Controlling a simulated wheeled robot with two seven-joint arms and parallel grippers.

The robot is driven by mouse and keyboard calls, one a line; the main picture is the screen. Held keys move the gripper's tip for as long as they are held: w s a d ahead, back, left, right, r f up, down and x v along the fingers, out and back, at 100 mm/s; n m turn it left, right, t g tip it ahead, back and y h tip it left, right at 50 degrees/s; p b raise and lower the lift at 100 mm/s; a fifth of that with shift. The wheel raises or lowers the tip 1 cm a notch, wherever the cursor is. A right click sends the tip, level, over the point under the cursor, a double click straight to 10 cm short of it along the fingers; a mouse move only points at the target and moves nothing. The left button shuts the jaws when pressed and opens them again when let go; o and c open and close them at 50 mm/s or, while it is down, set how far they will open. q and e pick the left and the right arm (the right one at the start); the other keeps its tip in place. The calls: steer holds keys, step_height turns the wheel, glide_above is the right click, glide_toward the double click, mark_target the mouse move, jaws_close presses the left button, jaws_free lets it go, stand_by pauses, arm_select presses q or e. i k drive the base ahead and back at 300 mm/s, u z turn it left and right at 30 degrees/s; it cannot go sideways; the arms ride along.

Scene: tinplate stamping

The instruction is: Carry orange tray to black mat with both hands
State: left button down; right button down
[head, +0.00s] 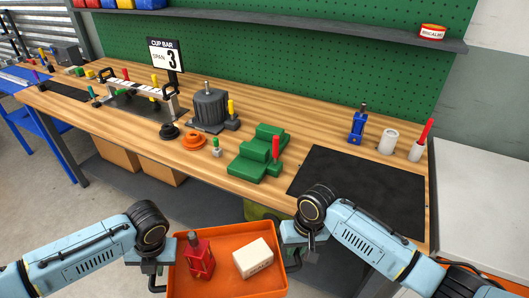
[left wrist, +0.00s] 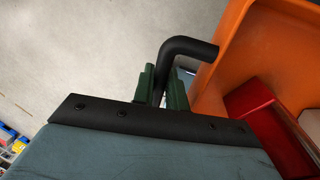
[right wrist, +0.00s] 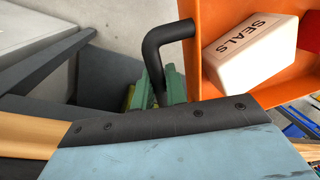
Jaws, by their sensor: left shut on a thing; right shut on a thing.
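The orange tray (head: 225,243) is held in front of the bench at the bottom of the head view, apart from the bench. My left gripper (left wrist: 164,92) is shut on the tray's black left handle (left wrist: 190,46). My right gripper (right wrist: 157,88) is shut on the black right handle (right wrist: 165,36). In the head view both grippers are at the tray's sides, their fingertips partly hidden. The black mat (head: 365,185) lies bare on the bench's right part, beyond my right wrist.
Left of the mat stands a green stepped block (head: 256,155) with a red-handled tool. Behind the mat are a blue tool (head: 357,125), a white cup (head: 388,141) and a red-topped holder (head: 420,143). The wooden bench's front edge (head: 215,185) runs between tray and bench top.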

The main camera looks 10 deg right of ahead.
mark_target(359, 184)
steer(key=z, duration=0.95)
